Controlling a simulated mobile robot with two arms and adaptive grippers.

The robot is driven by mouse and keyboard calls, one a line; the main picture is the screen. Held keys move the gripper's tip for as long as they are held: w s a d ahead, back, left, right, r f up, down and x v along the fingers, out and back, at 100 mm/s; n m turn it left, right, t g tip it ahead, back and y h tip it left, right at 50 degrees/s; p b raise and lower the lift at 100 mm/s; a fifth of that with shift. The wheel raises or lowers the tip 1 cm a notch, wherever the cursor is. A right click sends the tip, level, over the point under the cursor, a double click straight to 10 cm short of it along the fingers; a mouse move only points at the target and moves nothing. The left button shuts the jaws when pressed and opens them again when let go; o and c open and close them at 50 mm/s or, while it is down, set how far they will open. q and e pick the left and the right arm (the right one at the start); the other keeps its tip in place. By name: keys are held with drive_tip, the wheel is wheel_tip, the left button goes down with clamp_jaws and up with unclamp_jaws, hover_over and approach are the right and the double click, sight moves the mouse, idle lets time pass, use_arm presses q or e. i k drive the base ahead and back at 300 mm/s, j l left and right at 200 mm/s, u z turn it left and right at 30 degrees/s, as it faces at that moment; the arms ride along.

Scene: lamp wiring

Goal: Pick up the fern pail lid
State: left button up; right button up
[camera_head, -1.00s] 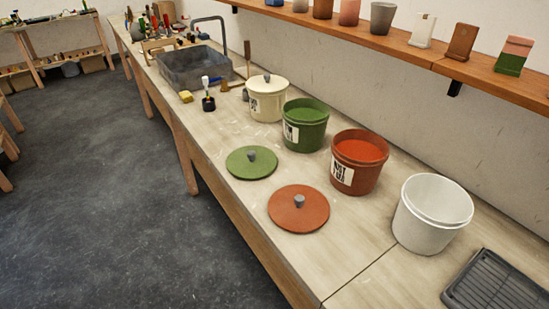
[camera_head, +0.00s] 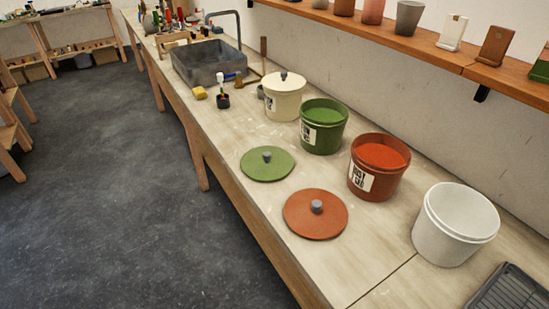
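The green lid (camera_head: 268,164), round with a grey knob, lies flat on the workbench in front of the green pail. I take it to be the fern lid. The green pail (camera_head: 322,127) stands open behind it, with green contents and a white label. A rust-orange lid (camera_head: 315,214) with a grey knob lies to the right, near the bench's front edge. The rust-red pail (camera_head: 377,168) stands open behind it with orange contents. Neither of my grippers shows in the view.
A cream pail (camera_head: 284,97) with its lid on stands left of the green pail. An empty white pail (camera_head: 452,227) and a dark tray (camera_head: 510,290) stand at right. A sink (camera_head: 207,62), yellow sponge (camera_head: 199,93) and brush pot (camera_head: 223,101) are further left. A shelf (camera_head: 430,44) overhangs behind.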

sight(266, 163)
drive_tip(key=i+j+z, duration=0.35)
drive_tip(key=j+z, duration=0.15)
drive_tip(key=j, duration=0.15)
drive_tip(key=i+j+z, duration=0.2)
drive_tip(key=j, duration=0.2)
drive_tip(key=j+z, duration=0.25)
drive_tip(key=i+j+z, duration=0.1)
drive_tip(key=j+z, duration=0.15)
drive_tip(key=j, duration=0.3)
